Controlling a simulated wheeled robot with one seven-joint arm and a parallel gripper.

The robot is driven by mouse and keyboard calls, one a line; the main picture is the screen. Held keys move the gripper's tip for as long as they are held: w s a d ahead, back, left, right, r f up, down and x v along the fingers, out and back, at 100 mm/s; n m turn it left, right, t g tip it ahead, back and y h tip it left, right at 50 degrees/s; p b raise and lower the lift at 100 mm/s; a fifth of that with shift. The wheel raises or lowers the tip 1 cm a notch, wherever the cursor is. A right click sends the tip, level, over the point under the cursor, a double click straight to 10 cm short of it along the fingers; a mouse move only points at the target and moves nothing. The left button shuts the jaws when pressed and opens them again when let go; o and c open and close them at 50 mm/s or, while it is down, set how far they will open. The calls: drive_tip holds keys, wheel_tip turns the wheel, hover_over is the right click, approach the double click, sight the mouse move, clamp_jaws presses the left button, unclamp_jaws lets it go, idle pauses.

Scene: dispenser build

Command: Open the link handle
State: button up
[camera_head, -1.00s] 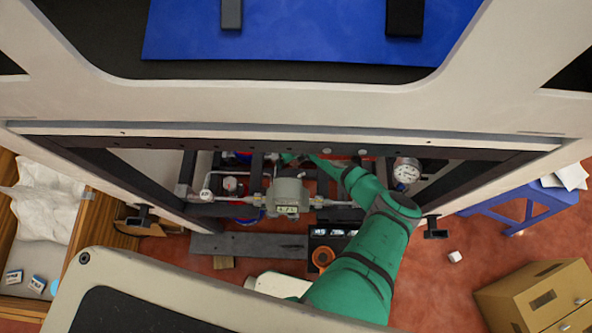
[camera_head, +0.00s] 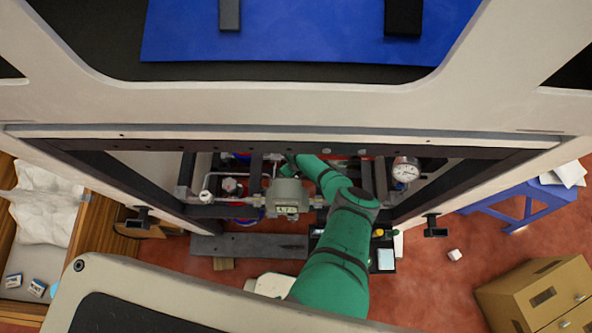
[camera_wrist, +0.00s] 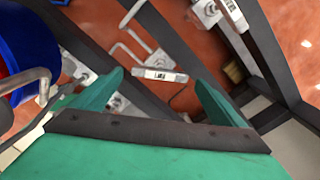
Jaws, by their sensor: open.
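My green gripper (camera_wrist: 160,80) shows in the wrist view with its two fingers spread apart and nothing held between them. In the head view my arm reaches into the dispenser frame, and the fingertips are hidden behind its top beam. I cannot tell for sure which part is the link handle. Thin bent metal rods (camera_wrist: 126,52) lie beyond the fingers in the wrist view, apart from them. A small white labelled part (camera_wrist: 160,75) shows in the gap between the fingertips, farther away. Another bent metal rod (camera_wrist: 30,76) passes left of the gripper, in front of a blue drum-like part (camera_wrist: 24,45).
In the head view, a grey meter (camera_head: 287,192) sits left of my arm and a round gauge (camera_head: 405,171) right of it. Dark frame bars cross the wrist view, with one bar (camera_wrist: 262,50) at right. A black tray (camera_head: 383,258) lies below on the red floor.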

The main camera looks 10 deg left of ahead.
drive_tip(key=shift+f, duration=0.95)
drive_tip(key=c, duration=1.1)
drive_tip(key=shift+o, duration=0.3)
drive_tip(key=shift+n, duration=0.3)
drive_tip(key=n, duration=0.3)
drive_tip(key=shift+w, duration=0.1)
drive_tip(key=shift+n, duration=1.6)
